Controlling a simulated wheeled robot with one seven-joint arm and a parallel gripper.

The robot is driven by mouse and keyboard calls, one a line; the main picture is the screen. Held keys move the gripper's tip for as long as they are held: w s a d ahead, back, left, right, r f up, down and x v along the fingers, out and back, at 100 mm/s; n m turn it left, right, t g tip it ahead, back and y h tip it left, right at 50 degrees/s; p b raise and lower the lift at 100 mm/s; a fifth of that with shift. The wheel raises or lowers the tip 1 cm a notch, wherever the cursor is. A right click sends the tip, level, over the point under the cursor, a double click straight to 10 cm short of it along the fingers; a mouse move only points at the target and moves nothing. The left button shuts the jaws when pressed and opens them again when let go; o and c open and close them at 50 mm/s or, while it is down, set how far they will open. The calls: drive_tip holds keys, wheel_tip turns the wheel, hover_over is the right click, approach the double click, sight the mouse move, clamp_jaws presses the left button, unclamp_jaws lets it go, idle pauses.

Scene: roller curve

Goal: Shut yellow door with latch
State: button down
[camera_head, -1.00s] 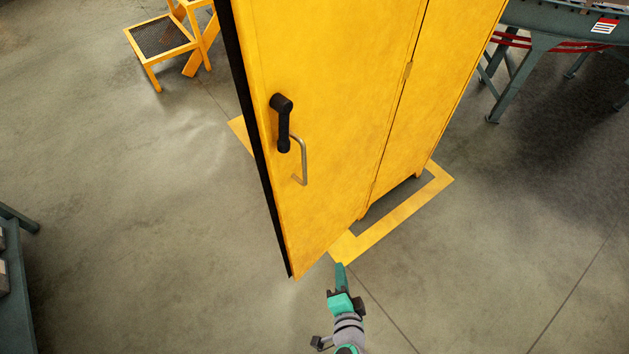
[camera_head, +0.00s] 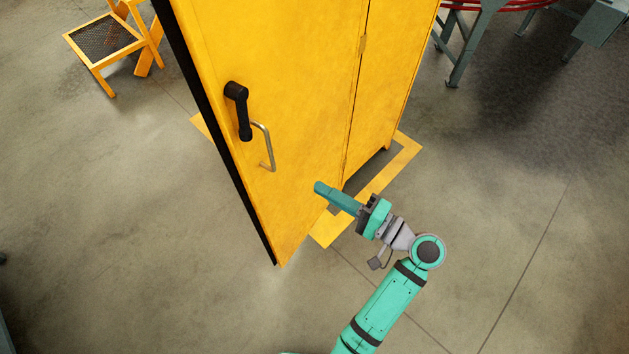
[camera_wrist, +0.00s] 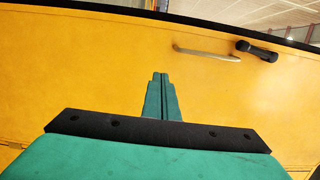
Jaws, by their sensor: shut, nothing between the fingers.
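The yellow door (camera_head: 300,130) of a tall yellow cabinet stands open, its black-edged free side on the left in the head view. A black latch lever (camera_head: 240,110) and a metal pull handle (camera_head: 265,147) sit on its outer face. My gripper (camera_head: 319,187) is shut and empty, in front of the door face, below and right of the handle. In the wrist view the shut fingers (camera_wrist: 160,78) point at the door (camera_wrist: 85,70), with the pull handle (camera_wrist: 205,53) and latch lever (camera_wrist: 257,50) at upper right. I cannot tell whether the fingertips touch the door.
The cabinet side (camera_head: 395,80) rises right of the door, with yellow floor marking (camera_head: 375,190) around its base. A grey-green conveyor frame (camera_head: 470,45) stands at upper right.

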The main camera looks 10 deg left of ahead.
drive_tip(key=x, duration=1.2)
drive_tip(key=shift+w+a, duration=0.15)
drive_tip(key=shift+a, duration=0.1)
drive_tip(key=shift+w, duration=0.1)
